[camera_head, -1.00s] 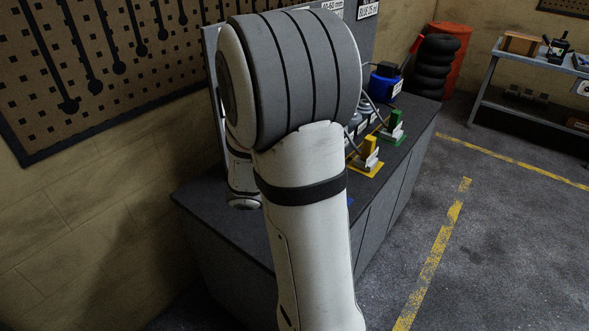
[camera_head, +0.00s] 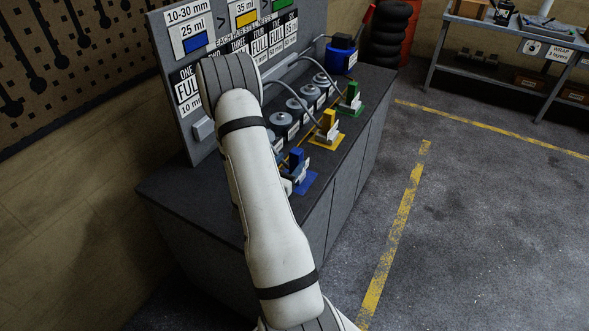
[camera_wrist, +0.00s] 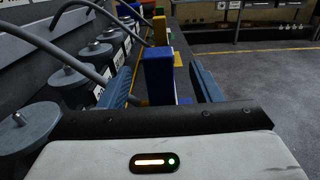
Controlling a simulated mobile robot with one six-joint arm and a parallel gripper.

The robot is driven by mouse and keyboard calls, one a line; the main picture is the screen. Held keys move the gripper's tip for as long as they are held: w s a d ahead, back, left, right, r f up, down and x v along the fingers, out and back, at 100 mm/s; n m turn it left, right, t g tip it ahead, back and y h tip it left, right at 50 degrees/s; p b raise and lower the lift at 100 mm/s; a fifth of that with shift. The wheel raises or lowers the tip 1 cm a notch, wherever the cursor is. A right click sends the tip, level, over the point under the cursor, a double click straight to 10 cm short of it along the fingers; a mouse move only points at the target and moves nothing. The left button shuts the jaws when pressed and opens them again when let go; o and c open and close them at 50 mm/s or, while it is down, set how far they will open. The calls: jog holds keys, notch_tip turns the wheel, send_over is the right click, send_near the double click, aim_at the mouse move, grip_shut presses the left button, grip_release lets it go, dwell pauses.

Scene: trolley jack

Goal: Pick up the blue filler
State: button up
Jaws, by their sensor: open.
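The blue filler (camera_head: 297,160) stands upright on a blue base plate (camera_head: 306,184) at the near end of the dark bench, partly hidden by my arm in the head view. In the wrist view the blue filler (camera_wrist: 158,76) stands between the two blue fingers of my gripper (camera_wrist: 165,84), ahead of the wrist. The fingers are spread, with a gap visible on the right side of the filler. On the left side the finger is close to it, and I cannot tell whether they touch. The head view hides most of my gripper behind the arm.
A yellow filler (camera_head: 327,124) and a green filler (camera_head: 353,96) stand farther along the bench (camera_head: 185,200). Grey lidded pots (camera_head: 282,122) and hoses line the back, below a sign board (camera_head: 190,75). A blue container (camera_head: 341,55) stands at the far end. The floor on the right is clear.

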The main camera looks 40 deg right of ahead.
aim_at(294, 157)
jog(key=p+x, duration=0.1)
jog(key=x, duration=0.4)
jog(key=shift+d+f+p, duration=0.1)
jog(key=shift+f+p, duration=0.05)
jog(key=shift+p, duration=0.2)
jog(key=shift+c, duration=0.2)
grip_shut()
dwell(0.8)
